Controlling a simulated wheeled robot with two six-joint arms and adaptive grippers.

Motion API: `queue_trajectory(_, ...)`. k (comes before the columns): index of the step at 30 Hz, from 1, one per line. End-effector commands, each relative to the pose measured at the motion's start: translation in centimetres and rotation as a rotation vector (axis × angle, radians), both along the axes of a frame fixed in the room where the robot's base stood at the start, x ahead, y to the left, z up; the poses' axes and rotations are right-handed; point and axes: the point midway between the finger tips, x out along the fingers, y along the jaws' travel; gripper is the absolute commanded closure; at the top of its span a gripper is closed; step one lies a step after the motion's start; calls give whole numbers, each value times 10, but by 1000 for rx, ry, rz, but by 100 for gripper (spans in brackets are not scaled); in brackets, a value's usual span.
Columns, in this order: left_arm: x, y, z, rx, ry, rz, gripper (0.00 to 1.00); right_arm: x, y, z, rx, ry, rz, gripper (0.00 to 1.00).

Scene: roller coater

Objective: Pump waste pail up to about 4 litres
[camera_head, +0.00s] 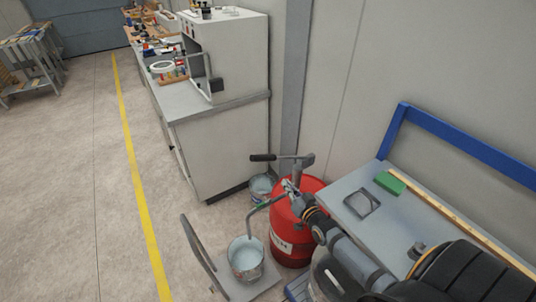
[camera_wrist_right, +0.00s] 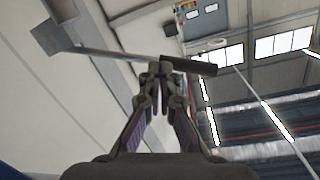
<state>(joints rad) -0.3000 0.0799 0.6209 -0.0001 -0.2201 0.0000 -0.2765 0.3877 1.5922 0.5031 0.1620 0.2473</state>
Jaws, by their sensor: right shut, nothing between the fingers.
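A metal pail (camera_head: 246,260) with pale liquid in it stands upright on a grey platform (camera_head: 268,277); I cannot read its level. The red drum (camera_head: 292,243) behind it carries a hand pump, whose spout (camera_head: 262,204) reaches toward the pail. The pump lever (camera_head: 285,157) has a black grip (camera_head: 263,157) at its left end. My right gripper (camera_head: 289,187) is shut and empty, below the lever in the picture. In the right wrist view, the fingertips (camera_wrist_right: 160,68) appear close to the black grip (camera_wrist_right: 188,65); contact is unclear. My left gripper is out of view.
A second pail (camera_head: 262,187) stands behind, beside the white cabinet (camera_head: 220,150). A grey-topped bench (camera_head: 385,228) with a green block (camera_head: 389,182) is at the right. A bent grey handle (camera_head: 197,247) rises beside the platform.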

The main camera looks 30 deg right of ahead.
Motion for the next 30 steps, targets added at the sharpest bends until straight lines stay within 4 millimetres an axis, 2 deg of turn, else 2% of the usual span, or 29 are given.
queue_trajectory(1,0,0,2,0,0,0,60,6,2,27,21,-58,8,100)
queue_trajectory(3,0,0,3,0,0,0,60,11,4,55,49,-126,16,100)
queue_trajectory(6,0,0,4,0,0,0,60,14,6,83,80,-191,25,100)
queue_trajectory(8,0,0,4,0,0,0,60,14,7,91,90,-213,28,100)
queue_trajectory(11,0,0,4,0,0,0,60,15,7,96,95,-225,30,100)
queue_trajectory(21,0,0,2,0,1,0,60,20,7,96,94,-225,29,100)
queue_trajectory(25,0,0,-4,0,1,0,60,38,8,97,95,-227,28,100)
queue_trajectory(30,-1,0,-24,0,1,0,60,74,8,98,95,-228,29,100)
